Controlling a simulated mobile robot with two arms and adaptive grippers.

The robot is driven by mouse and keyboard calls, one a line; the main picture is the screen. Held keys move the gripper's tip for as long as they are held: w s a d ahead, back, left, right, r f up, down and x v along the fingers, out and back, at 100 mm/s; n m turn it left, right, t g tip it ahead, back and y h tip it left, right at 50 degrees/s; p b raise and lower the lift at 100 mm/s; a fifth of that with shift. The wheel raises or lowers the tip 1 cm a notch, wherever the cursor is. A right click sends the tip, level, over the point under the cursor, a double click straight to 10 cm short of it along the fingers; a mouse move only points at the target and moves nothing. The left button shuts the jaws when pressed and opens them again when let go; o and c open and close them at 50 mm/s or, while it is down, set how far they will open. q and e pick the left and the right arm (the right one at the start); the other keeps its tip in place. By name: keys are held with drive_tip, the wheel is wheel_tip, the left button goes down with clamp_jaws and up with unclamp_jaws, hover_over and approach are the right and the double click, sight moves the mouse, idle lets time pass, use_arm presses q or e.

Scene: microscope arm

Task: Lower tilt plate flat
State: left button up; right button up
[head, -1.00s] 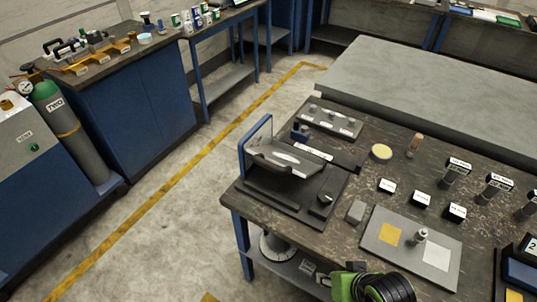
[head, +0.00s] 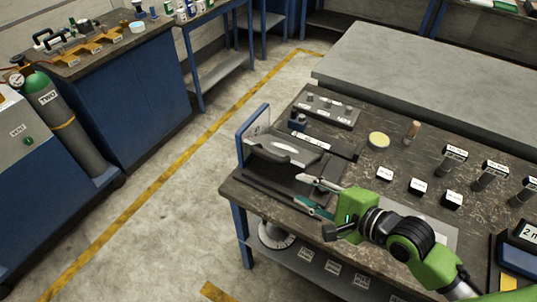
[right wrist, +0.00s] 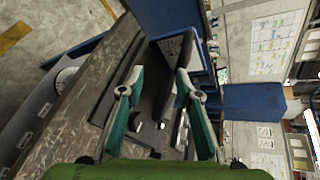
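The tilt plate (head: 284,149) is a grey plate with a dark curved front edge. It stands tilted above its dark base (head: 262,184) at the left end of the work table, beside a blue upright frame (head: 241,148). My right gripper (head: 302,190) is in front of the plate at its lower right, over the base, fingers apart and pointing left. It hides part of the base. In the right wrist view the two fingers (right wrist: 159,78) are wide apart with nothing clearly held between them. My left gripper is not in view.
The work table (head: 345,160) also carries a labelled block (head: 325,107), a yellow-topped round dish (head: 379,140) and several small labelled blocks at the right. My right arm covers much of a grey plate at the front. A long grey bench (head: 430,80) stands behind.

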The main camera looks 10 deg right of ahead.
sight(276, 160)
drive_tip(key=w+a+m, duration=0.1)
drive_tip(key=w+a, duration=0.1)
drive_tip(key=w, duration=0.2)
drive_tip(key=w+a+m+y+p, duration=0.1)
drive_tip(key=w+a, duration=0.2)
drive_tip(key=w, duration=0.1)
drive_tip(key=w+a+m+t+p, duration=0.1)
drive_tip(key=w+a, duration=0.2)
drive_tip(key=w, duration=0.1)
drive_tip(key=shift+m, duration=0.3)
drive_tip(key=shift+f, duration=0.1)
clamp_jaws()
